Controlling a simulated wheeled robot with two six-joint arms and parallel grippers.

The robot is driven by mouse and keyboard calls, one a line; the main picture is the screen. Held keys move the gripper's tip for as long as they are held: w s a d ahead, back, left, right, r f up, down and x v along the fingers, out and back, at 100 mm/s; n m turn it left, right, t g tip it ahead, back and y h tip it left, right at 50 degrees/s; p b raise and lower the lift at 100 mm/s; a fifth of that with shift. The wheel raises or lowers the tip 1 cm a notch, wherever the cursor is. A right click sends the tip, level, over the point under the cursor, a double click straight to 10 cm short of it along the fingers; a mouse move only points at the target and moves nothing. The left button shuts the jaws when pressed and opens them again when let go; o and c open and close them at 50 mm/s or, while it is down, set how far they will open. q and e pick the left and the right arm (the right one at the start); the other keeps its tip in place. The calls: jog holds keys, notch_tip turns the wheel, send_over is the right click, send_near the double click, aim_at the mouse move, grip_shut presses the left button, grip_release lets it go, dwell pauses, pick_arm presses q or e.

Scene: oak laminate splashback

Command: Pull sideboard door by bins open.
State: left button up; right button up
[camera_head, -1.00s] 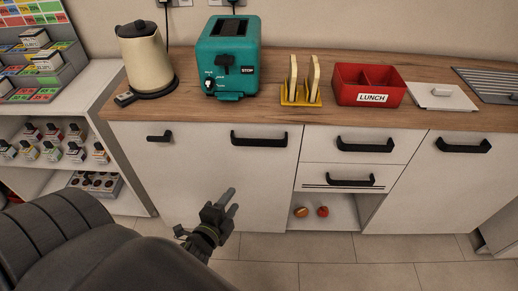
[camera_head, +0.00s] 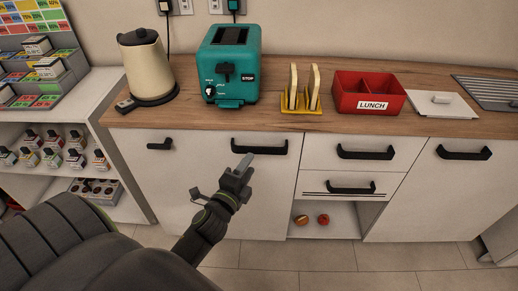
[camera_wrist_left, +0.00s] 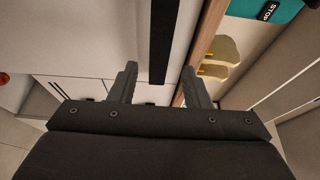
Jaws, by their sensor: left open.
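The white sideboard front (camera_head: 200,175) is closed below the oak worktop. It has a small black handle (camera_head: 159,146) at left and a wide black handle (camera_head: 259,147) left of the drawers. My left gripper (camera_head: 244,163) is open and empty, just below and in front of the wide handle. In the left wrist view the dark handle bar (camera_wrist_left: 163,40) lines up between the two open fingers (camera_wrist_left: 159,78); contact cannot be told. Another closed door (camera_head: 440,195) with a black handle (camera_head: 464,152) is at right. No bins are clearly recognisable. My right gripper is not in view.
Two drawers with black handles (camera_head: 365,152) sit above an open niche (camera_head: 345,222) holding small round items. On the worktop stand a kettle (camera_head: 148,68), teal toaster (camera_head: 228,65), toast rack (camera_head: 300,95) and red lunch box (camera_head: 368,92). A stocked shelf stands at left.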

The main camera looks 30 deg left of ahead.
aim_at(259, 152)
pick_arm(q)
jog(key=w, duration=0.5)
jog(key=w+a, duration=0.1)
jog(key=w, duration=0.1)
jog(key=shift+w+a, duration=0.1)
jog(key=shift+w, duration=0.25)
grip_shut()
